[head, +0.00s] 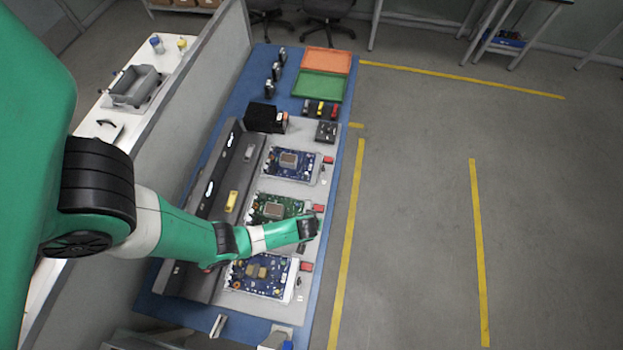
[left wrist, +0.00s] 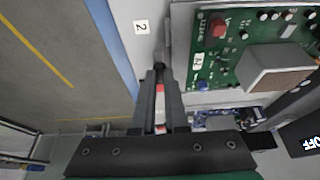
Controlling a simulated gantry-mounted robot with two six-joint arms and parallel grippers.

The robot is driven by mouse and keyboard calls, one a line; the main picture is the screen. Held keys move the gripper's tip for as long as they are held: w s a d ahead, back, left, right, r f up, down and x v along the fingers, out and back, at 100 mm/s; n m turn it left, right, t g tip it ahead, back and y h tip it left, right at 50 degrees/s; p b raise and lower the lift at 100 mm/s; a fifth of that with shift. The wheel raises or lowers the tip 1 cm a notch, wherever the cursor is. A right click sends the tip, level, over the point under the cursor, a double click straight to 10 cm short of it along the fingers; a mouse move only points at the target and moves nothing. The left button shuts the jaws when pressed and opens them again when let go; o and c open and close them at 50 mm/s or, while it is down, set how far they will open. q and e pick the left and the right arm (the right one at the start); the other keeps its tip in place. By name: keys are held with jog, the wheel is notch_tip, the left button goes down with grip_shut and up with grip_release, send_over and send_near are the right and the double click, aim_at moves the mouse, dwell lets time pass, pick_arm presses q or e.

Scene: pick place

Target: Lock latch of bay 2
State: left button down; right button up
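Bay 2 is the middle bay, with a green circuit board (head: 270,209) on it. The board fills the right of the left wrist view (left wrist: 225,70), near a white label "2" (left wrist: 141,27). A small red block (head: 319,208) sits at the board's right edge. My left gripper (head: 312,228) is low over the near right corner of this bay. In the left wrist view its fingers (left wrist: 160,85) are close together, with a small dark knob (left wrist: 159,67), possibly the latch, at their tips. A red and white strip shows in the gap. Whether they grip the knob is unclear. My right gripper is out of view.
A blue board (head: 288,161) lies in the bay beyond and another (head: 258,276) in the nearer bay. A dark raised rail (head: 212,205) runs along their left. Orange (head: 326,60) and green (head: 320,86) trays stand at the far end. Floor right of the table is clear.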

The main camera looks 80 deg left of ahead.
pick_arm(q)
jog(key=shift+s+m, duration=0.1)
jog(key=shift+m, duration=0.2)
jog(key=m+t+h+p, duration=0.1)
jog(key=m, duration=0.2)
jog(key=shift+s+a, duration=0.15)
jog(key=m+t+h+p, duration=0.1)
jog(key=m, duration=0.3)
jog(key=shift+s+a, duration=0.1)
jog(key=shift+a, duration=0.05)
jog(key=m+h, duration=0.1)
jog(key=m, duration=0.1)
jog(key=shift+a+f+m+t, duration=0.1)
jog(key=shift+a+m+t, duration=0.05)
jog(key=shift+m+t, duration=0.2)
jog(key=m+h+b, duration=0.1)
jog(key=m, duration=0.2)
jog(key=shift+a+m+h, duration=0.15)
jog(key=shift+m+h, duration=0.15)
jog(key=shift+m, duration=0.05)
jog(key=shift+m+h, duration=0.3)
jog(key=shift+m, duration=0.5)
jog(key=shift+a+m+h, duration=0.1)
jog(key=shift+m+h, duration=0.3)
jog(key=shift+m, duration=0.7)
